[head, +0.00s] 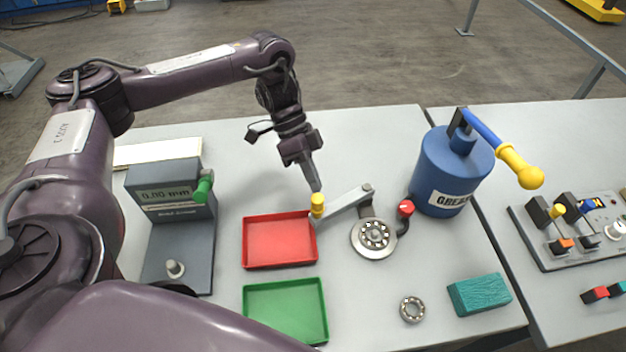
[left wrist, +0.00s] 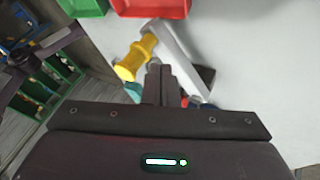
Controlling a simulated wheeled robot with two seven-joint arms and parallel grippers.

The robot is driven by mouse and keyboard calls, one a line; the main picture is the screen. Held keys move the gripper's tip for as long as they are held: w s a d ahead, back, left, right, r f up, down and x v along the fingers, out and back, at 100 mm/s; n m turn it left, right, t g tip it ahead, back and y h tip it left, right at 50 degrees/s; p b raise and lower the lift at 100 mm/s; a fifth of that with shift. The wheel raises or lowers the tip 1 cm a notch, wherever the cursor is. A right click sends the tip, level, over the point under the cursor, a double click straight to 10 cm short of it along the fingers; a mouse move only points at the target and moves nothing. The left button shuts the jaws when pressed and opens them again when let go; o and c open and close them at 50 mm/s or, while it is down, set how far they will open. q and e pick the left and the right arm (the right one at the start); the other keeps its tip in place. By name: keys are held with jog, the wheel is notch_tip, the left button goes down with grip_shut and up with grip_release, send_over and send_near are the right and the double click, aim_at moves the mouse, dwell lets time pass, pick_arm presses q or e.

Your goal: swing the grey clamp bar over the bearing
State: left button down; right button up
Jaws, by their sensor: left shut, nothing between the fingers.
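The grey clamp bar (head: 346,203) runs from a pivot on a post at its right end to a yellow knob (head: 317,205) at its left end. The bar lies behind and left of the bearing (head: 374,235), which sits in a round grey stand and is uncovered. My left gripper (head: 316,187) is shut and empty, its tips right at the yellow knob. The left wrist view shows the closed fingers (left wrist: 156,68) beside the knob (left wrist: 134,58) and the bar (left wrist: 181,62); I cannot tell whether they touch. My right gripper is not in view.
A red tray (head: 245,246) and a green tray (head: 247,300) stand left of the stand. A red knob (head: 405,208) on a curved arm is close right of the bearing. A blue grease can (head: 440,165), loose bearing (head: 412,309) and teal block (head: 480,295) are to the right.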

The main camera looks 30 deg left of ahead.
pick_arm(q)
jog(key=shift+s+d+r, duration=0.1)
jog(key=shift+s+d, duration=0.2)
jog(key=shift+s, duration=0.25)
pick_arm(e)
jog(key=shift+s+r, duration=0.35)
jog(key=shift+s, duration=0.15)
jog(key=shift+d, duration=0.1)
